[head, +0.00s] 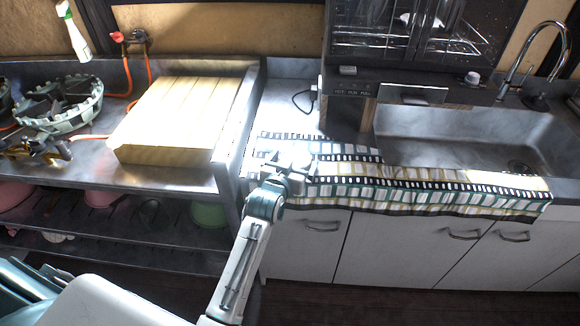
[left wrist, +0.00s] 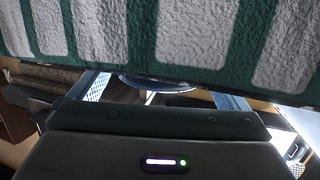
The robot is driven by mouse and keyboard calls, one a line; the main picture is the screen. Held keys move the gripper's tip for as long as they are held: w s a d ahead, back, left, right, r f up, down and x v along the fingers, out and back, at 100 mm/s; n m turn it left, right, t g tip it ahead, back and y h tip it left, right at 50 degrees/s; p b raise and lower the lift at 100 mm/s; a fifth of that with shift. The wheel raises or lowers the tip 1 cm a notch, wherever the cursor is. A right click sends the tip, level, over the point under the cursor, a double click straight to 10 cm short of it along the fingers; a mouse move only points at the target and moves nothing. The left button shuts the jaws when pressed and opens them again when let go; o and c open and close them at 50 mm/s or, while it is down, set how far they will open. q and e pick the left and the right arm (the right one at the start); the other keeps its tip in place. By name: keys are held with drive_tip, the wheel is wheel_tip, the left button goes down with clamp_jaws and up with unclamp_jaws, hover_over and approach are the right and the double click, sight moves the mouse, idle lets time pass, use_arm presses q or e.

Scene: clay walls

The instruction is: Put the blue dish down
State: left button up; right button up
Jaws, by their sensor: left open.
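My left gripper (head: 287,160) is over the film-strip patterned cloth on the counter, left of the sink. In the left wrist view its two fingers (left wrist: 160,92) are spread apart, so it is open. A dark bluish curved rim, likely the blue dish (left wrist: 157,84), shows between and beyond the fingers, partly hidden by the cloth's edge. I cannot tell whether it touches a finger. In the head view the dish cannot be made out apart from the gripper. My right gripper is not in view.
The striped cloth (head: 400,185) lies along the counter's front edge. The sink (head: 470,135) with its tap (head: 535,60) is at the right. A yellow ridged board (head: 180,115) and a stove burner (head: 60,105) are on the steel table at left. A dark glass-fronted cabinet (head: 400,40) stands behind.

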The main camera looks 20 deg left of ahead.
use_arm(q)
drive_tip(key=s+r, duration=0.2)
drive_tip(key=s, duration=0.9)
drive_tip(key=shift+s+r+b, duration=0.25)
drive_tip(key=shift+s+b, duration=0.15)
drive_tip(key=shift+b, duration=0.05)
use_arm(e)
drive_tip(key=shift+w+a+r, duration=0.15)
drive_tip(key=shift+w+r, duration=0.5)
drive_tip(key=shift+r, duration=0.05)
use_arm(q)
drive_tip(key=shift+d+f, duration=0.1)
